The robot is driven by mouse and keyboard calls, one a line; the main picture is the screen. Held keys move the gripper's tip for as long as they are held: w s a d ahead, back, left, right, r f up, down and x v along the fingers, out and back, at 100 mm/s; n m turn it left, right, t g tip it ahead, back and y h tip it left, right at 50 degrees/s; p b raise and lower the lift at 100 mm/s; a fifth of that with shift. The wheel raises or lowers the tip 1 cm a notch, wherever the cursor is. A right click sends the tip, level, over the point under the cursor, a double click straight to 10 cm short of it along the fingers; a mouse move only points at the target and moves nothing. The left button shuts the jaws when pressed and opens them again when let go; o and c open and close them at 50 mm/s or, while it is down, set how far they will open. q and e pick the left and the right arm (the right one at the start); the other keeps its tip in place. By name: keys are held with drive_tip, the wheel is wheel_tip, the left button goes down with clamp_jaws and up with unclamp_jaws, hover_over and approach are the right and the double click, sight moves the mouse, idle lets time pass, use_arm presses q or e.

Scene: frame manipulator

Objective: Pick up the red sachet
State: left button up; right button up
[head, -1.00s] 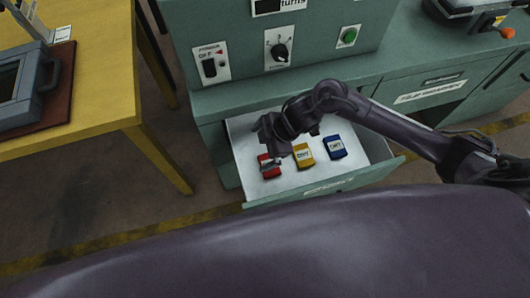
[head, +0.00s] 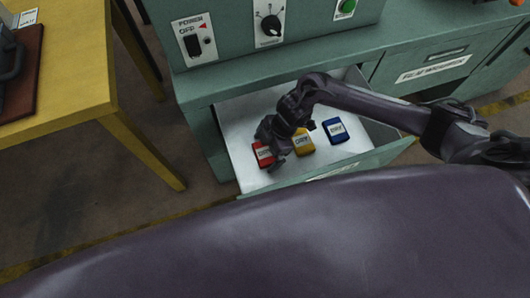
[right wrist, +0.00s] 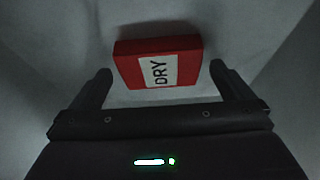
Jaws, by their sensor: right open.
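The red sachet (head: 262,152) lies at the left in the open drawer in the head view, partly hidden by my right gripper (head: 272,158). In the right wrist view the red sachet (right wrist: 188,62), with a white "DRY" label, lies on the pale drawer floor. The open fingers of my right gripper (right wrist: 162,84) are on either side of its near edge, with gaps left and right. The sachet is tilted slightly in this view. My left gripper does not show.
A yellow sachet (head: 303,142) and a blue sachet (head: 335,131) lie to the right in the same drawer (head: 240,115). The drawer walls stand around them. A green cabinet (head: 300,82) is behind, and a yellow table (head: 85,90) stands at the left.

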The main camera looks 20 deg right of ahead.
drive_tip(key=shift+a+f, duration=0.1)
drive_tip(key=shift+f, duration=0.05)
drive_tip(key=c, duration=0.9)
